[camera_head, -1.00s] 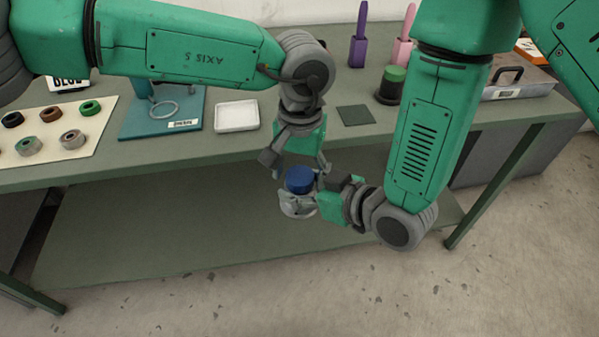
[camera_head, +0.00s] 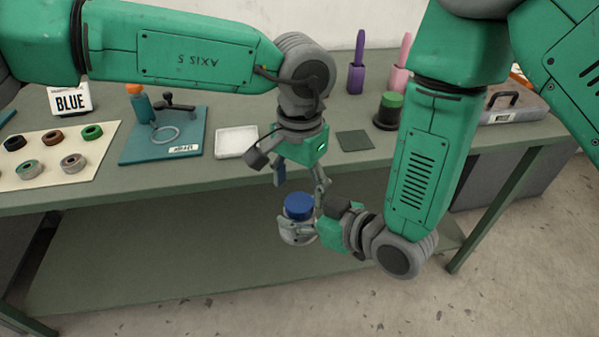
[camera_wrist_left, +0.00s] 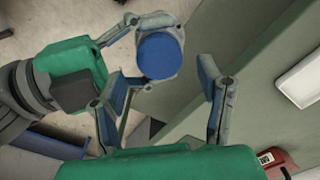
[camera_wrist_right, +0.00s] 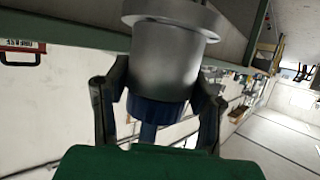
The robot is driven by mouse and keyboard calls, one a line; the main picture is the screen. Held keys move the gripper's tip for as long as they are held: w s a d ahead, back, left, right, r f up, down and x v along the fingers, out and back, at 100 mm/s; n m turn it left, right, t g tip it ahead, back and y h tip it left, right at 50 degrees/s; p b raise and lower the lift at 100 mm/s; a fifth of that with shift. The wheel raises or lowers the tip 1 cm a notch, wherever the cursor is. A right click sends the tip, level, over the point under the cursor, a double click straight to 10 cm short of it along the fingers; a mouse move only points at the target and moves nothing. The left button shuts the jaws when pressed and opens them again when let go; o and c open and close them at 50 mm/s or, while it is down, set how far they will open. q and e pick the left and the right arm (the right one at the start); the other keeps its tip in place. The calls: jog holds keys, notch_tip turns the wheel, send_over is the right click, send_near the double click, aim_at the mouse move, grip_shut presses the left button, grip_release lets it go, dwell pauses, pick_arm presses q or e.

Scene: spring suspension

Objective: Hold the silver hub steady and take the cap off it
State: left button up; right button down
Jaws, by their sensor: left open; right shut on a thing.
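My right gripper (camera_head: 312,230) is shut on the silver hub (camera_head: 292,236), held out in front of the bench. The blue cap (camera_head: 299,206) sits on top of the hub. In the right wrist view the hub (camera_wrist_right: 165,60) is between the fingers, with the cap (camera_wrist_right: 153,110) on its lower end in the picture. My left gripper (camera_head: 301,182) is open and empty just above the cap. In the left wrist view the cap (camera_wrist_left: 160,55) lies beyond the open fingers (camera_wrist_left: 165,98), apart from them.
On the bench are a white tray (camera_head: 237,142), a green square pad (camera_head: 354,141), a teal fixture (camera_head: 140,146) and a cream mat (camera_head: 88,168) with several rings.

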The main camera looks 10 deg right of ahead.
aim_at(300, 202)
pick_arm(q)
jog(key=shift+f, duration=2.15)
jog(key=c, duration=1.2)
jog(key=shift+n, duration=1.7)
jog(key=o, duration=1.3)
jog(key=shift+r, duration=0.1)
